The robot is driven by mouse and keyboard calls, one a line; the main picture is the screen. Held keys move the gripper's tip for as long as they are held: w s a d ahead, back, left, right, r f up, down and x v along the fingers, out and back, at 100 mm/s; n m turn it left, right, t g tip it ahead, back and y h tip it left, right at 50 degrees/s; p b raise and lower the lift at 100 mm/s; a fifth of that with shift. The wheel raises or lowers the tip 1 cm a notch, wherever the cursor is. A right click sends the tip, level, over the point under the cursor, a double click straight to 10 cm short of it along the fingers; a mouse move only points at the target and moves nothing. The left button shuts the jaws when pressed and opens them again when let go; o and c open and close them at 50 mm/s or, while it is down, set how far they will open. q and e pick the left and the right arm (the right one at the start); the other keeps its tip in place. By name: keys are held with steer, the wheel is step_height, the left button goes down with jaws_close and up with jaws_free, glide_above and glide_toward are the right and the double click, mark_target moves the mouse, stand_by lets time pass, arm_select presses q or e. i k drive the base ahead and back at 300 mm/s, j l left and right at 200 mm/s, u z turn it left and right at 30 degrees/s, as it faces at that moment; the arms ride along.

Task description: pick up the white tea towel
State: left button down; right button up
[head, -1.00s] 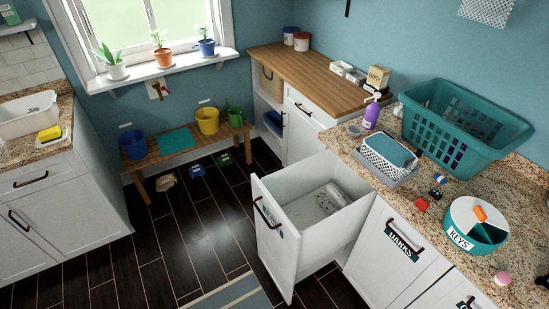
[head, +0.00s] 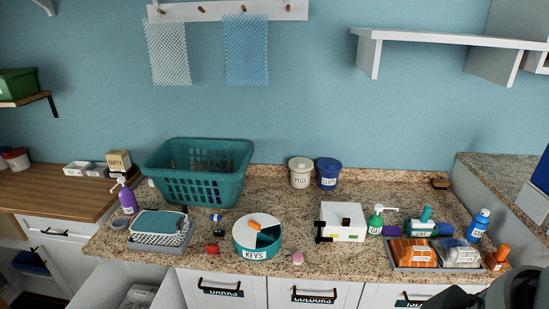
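No cloth is plainly a white tea towel. A grey tray (head: 150,247) on the left of the counter holds a white patterned piece (head: 158,238), with a folded teal cloth (head: 160,222) on top covering much of it. A pale whitish bundle (head: 140,295) lies in the open drawer (head: 95,290) at the bottom left, cut by the frame edge; I cannot tell what it is. A white mesh piece (head: 168,52) hangs from the wall rail. Neither of my grippers shows; only a dark part, probably of my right arm, enters at the bottom right.
A teal basket (head: 198,188) stands behind the grey tray. The round keys container (head: 257,236), a white box (head: 342,222), the pegs tub (head: 301,172) and a tray of packets (head: 437,254) crowd the speckled counter (head: 270,200). A wall shelf (head: 450,38) juts out at the upper right.

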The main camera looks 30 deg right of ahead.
mark_target(455, 252)
steer(key=k+z, duration=0.1)
steer(key=z, duration=2.15)
